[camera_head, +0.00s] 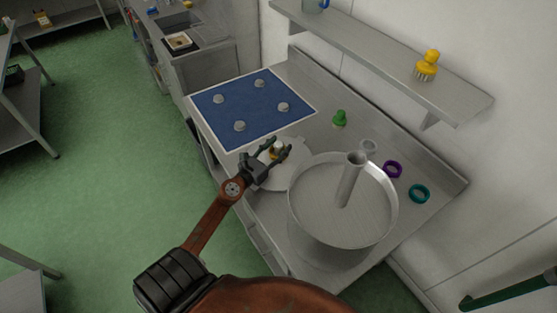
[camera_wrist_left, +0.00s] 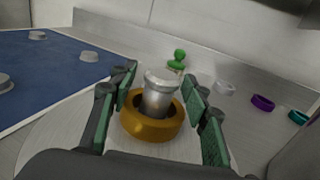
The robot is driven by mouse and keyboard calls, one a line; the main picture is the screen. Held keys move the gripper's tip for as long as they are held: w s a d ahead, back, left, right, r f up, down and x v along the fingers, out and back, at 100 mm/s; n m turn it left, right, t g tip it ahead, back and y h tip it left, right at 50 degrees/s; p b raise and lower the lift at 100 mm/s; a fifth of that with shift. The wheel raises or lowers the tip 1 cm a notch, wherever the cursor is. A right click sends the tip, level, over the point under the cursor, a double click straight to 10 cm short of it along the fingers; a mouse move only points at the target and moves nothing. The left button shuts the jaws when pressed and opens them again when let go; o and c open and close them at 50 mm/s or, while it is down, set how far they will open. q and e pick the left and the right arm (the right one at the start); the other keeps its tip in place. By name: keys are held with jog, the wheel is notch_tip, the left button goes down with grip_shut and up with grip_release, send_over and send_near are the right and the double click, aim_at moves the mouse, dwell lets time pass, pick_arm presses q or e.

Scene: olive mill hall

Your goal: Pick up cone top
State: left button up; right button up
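A grey metal piece with a flared round cap (camera_wrist_left: 158,92) stands upright inside a thick yellow ring (camera_wrist_left: 152,125). I cannot tell for certain whether this is the cone top. A small green knob-shaped piece (camera_head: 339,118) stands on the steel counter behind; it also shows in the left wrist view (camera_wrist_left: 179,60). My left gripper (camera_head: 274,148) is open, its green fingers on either side of the metal piece and yellow ring. The ring sits above a pale round plate (camera_head: 292,178) and partly hides the metal piece's lower end. My right gripper is not in view.
A large round steel pan (camera_head: 326,222) with a central post stands right of my left gripper. A blue mat (camera_head: 252,107) with several grey knobs lies left. Grey, purple (camera_head: 393,169) and teal (camera_head: 419,193) rings lie near the wall. A shelf (camera_head: 380,50) overhangs, holding a yellow brush (camera_head: 427,64).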

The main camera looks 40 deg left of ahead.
pick_arm(q)
grip_shut()
dwell(0.3)
dwell(0.3)
jog(key=shift+r, duration=0.2)
